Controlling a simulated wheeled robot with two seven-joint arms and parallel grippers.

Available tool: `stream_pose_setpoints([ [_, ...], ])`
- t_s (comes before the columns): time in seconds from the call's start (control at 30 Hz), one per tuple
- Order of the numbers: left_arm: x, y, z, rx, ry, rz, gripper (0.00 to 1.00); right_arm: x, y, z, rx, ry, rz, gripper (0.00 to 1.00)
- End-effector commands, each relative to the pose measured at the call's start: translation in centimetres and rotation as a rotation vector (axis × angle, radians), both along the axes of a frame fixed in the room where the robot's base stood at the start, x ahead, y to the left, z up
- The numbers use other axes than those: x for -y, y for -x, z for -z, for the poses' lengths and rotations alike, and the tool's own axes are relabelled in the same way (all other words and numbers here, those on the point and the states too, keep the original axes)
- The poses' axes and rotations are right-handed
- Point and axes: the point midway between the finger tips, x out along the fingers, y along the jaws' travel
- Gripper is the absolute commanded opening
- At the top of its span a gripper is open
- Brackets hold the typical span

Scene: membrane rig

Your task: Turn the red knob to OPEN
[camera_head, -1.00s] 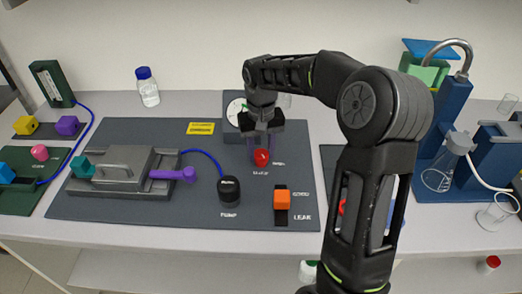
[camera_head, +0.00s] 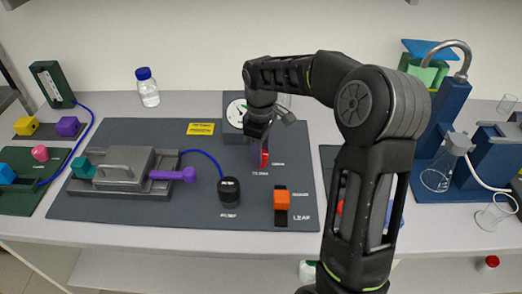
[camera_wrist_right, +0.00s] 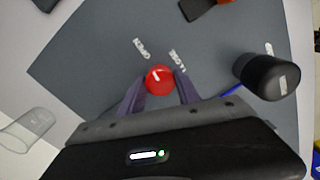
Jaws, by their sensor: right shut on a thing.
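The red knob (camera_head: 265,158) stands on the dark grey mat below the round dial, mostly hidden by my gripper. In the right wrist view the red knob (camera_wrist_right: 160,80) shows from above, with a short white mark on its top. My right gripper (camera_head: 260,155) points down at it, turned askew. Its two purple fingers (camera_wrist_right: 161,92) are shut on the knob, one on each side. My left gripper is not in view.
The gauge with a round dial (camera_head: 236,112) stands right behind the knob. A black pump knob (camera_head: 230,190) and an orange leak handle (camera_head: 281,200) are nearby in front. A grey clamp block (camera_head: 125,170) with a purple lever sits at left.

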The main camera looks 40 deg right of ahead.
Motion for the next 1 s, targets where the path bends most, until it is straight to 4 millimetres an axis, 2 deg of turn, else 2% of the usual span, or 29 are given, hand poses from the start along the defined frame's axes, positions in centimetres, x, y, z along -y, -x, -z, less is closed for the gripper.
stream_pose_setpoints([
  [0.3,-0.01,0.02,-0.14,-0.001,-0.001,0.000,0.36,0.02,-0.10,-0.12,0.004,0.000,-0.147,0.00],
  [0.8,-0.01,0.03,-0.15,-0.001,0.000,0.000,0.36,0.02,-0.13,-0.12,0.004,0.001,-0.175,0.00],
  [0.83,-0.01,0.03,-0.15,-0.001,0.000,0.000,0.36,0.02,-0.13,-0.12,0.004,0.001,-0.175,0.40],
  [1.0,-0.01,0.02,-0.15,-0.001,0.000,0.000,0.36,0.01,-0.09,-0.08,0.003,0.001,-0.174,0.54],
])
